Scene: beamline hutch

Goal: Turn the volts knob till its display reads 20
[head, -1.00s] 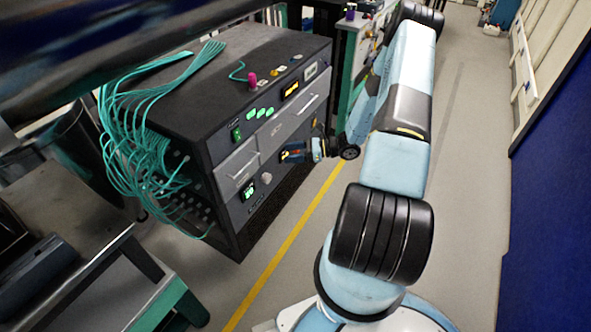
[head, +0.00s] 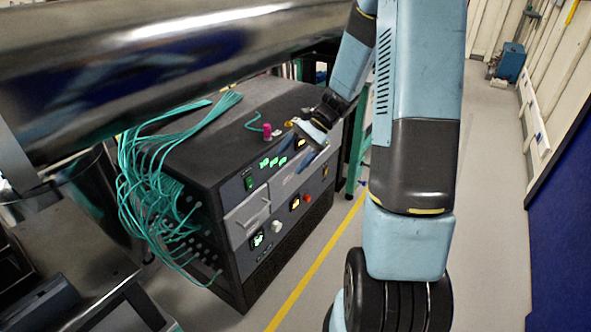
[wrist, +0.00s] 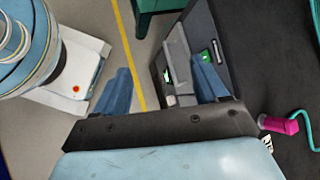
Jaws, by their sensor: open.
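The black instrument rack (head: 200,150) stands left of centre in the head view. Labels and digits are too small to read, so I cannot tell which knob is volts. My gripper (head: 313,158) is in front of the rack's upper right, fingers pointing down, touching no knob that I can see. In the wrist view its two blue fingers (wrist: 163,85) are apart and empty, with the rack's front (wrist: 180,60) beyond.
Drawers with handles (head: 247,212) stick out from the rack's front. Teal cables (head: 150,165) hang on its left side. A large shiny pipe (head: 150,70) crosses above. Floor with a yellow line (head: 315,268) is clear in front.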

